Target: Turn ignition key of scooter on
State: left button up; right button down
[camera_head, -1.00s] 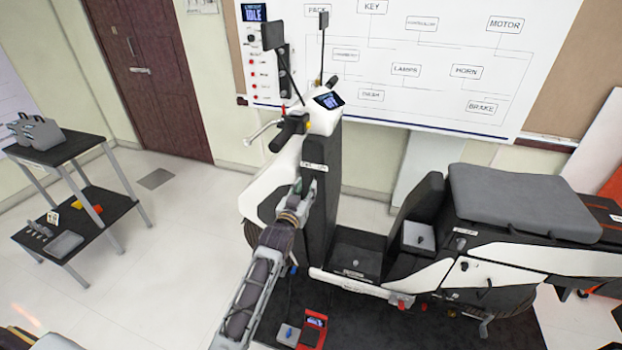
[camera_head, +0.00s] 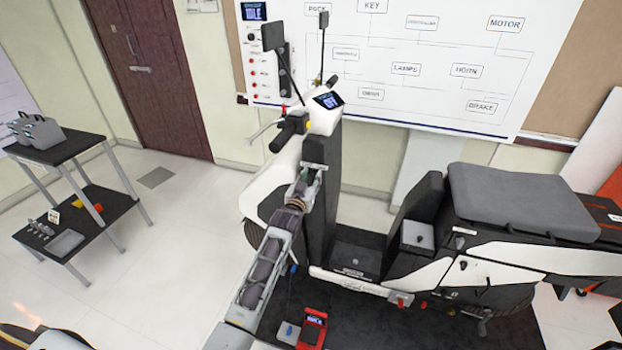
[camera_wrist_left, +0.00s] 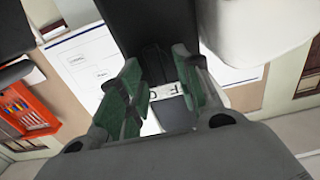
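The white and black scooter (camera_head: 500,258) stands side-on, with its handlebar and lit dash (camera_head: 328,100) at the top of the front column. My left gripper (camera_head: 314,172) is at the upper part of the dark column panel, below the dash. In the left wrist view my gripper (camera_wrist_left: 162,88) has its green-padded fingers apart, with nothing held between them. A small white label plate (camera_wrist_left: 166,91) with dark marks shows in the gap between the fingers, on the dark panel. I cannot make out the ignition key itself. My right gripper is not in view.
A wall board (camera_head: 430,40) with labelled boxes stands behind the scooter. A two-shelf table (camera_head: 62,150) is at the left. A red device (camera_head: 312,328) lies on the dark mat by the scooter. The floor between table and scooter is clear.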

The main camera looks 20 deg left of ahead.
pick_arm(q)
grip_shut()
jog(key=shift+m, duration=0.4)
jog(key=shift+d+m+p, duration=0.15)
jog(key=shift+m+p, duration=0.2)
jog(key=shift+m, duration=0.45)
jog(key=m, duration=0.3)
jog(key=shift+d+m, duration=0.2)
jog(key=shift+m, duration=0.1)
jog(key=m, duration=0.6)
jog(key=shift+d+f, duration=0.3)
jog(key=shift+f, duration=0.05)
